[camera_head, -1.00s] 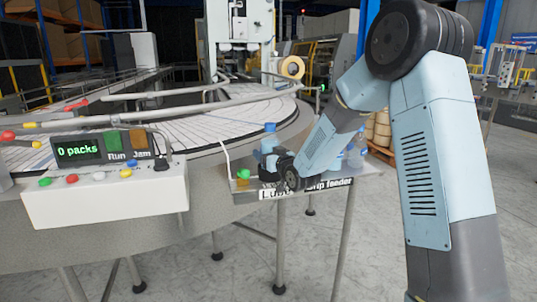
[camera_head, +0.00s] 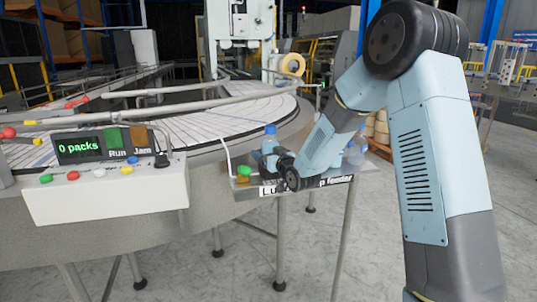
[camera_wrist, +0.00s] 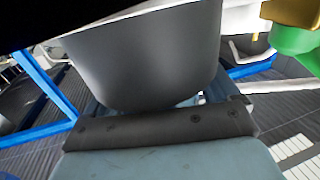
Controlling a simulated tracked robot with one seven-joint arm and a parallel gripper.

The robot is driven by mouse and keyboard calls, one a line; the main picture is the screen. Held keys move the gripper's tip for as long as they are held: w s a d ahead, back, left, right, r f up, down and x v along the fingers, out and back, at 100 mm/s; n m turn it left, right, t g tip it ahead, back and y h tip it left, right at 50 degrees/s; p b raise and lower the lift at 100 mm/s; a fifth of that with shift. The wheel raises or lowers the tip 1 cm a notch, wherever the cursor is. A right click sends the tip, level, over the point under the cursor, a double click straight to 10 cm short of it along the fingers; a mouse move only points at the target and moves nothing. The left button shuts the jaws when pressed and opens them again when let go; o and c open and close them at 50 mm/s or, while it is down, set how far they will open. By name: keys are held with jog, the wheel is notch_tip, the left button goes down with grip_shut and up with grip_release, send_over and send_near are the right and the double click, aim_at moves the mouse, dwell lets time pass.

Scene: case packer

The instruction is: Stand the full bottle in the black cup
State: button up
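A bottle with a blue cap (camera_head: 270,129) stands upright on or just behind the small feeder table in the head view; its lower part is hidden by my gripper. My gripper (camera_head: 268,157) is low over the table at the bottle, with its fingers too small and covered to read. More clear bluish bottles (camera_head: 354,152) show partly behind my forearm, at the table's right. I cannot tell which one is full. I cannot make out the black cup for certain. In the wrist view a large dark grey rounded body (camera_wrist: 145,60) fills the middle and hides the fingertips.
The feeder table (camera_head: 347,181) carries a green knob (camera_head: 244,171), also in the wrist view (camera_wrist: 295,38). A white control box (camera_head: 105,195) reading "0 packs" is at left. The slatted curved conveyor (camera_head: 200,128) and its rails lie behind. Floor at right is open.

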jog(key=shift+o, duration=0.8)
jog(key=shift+r, duration=0.2)
jog(key=s+d+r+m+g+h, duration=0.2)
jog(key=s+d+r+h, duration=0.2)
jog(key=s+d, duration=0.7)
jog(key=s+d+r+m+g+h, duration=0.1)
jog(key=s+d+r+g+h, duration=0.25)
jog(key=s+d, duration=0.65)
jog(key=s+d+r+m+g, duration=0.1)
jog(key=s+g, duration=0.1)
jog(key=s, duration=1)
jog(key=s+d+r+m+g+h, duration=0.1)
jog(key=s+d+m+g, duration=0.1)
jog(key=s, duration=1)
jog(key=shift+s+d+g, duration=0.2)
jog(key=shift+g, duration=0.15)
